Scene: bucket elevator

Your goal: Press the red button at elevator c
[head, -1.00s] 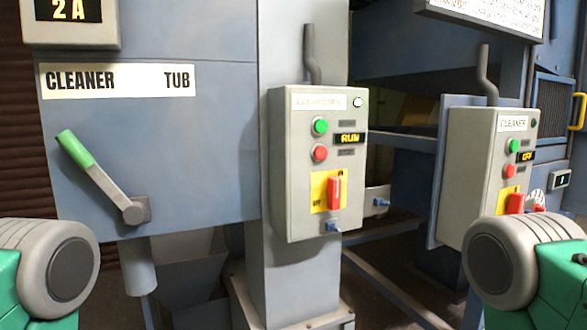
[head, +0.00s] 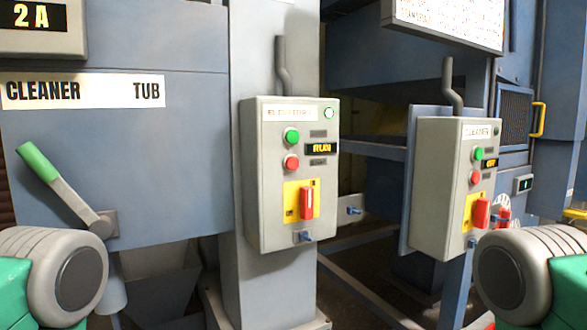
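A grey control box with a label that appears to start with "ELEVATOR" (head: 289,180) is mounted on a grey column in the centre. Its letter is too blurred to read. It has a green button (head: 292,136), a red button (head: 291,162) below it, a display reading RUN (head: 321,149), and a red rotary switch (head: 307,203) on a yellow plate. The indicator lamp at its top right looks pale. Only green and grey rounded parts of my arms show at the lower left and lower right corners. Neither gripper is in view, and nothing of mine touches the box.
A second box labelled CLEANER (head: 455,185) stands to the right, with its own red button (head: 475,177). A green-handled lever (head: 65,190) is on the CLEANER TUB panel (head: 130,150) at left. A yellow handle (head: 539,119) is at far right. Space before the central box looks clear.

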